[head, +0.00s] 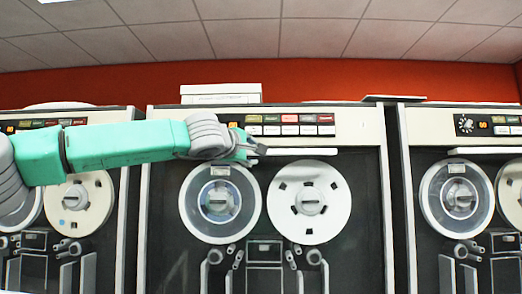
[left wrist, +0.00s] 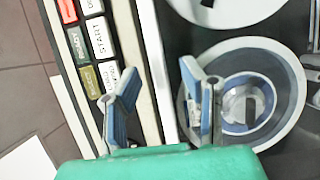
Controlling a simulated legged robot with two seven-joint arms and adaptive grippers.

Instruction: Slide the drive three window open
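A tape drive (head: 164,255) with a white frame and a dark front stands in the middle of the head view. I cannot read which number it bears. A thin pale ledge (head: 303,151) runs along the top of its window, below the button panel. My left gripper (head: 251,148) is at the left end of this ledge. In the left wrist view my left gripper (left wrist: 163,105) has its two fingers apart, with the pale ledge (left wrist: 153,65) running between them. I cannot tell whether either finger touches it. My right gripper is not in view.
The button panel (head: 290,125) is just above. Similar drives stand at left and right (head: 470,220). A white box (head: 221,94) lies on top of the middle drive.

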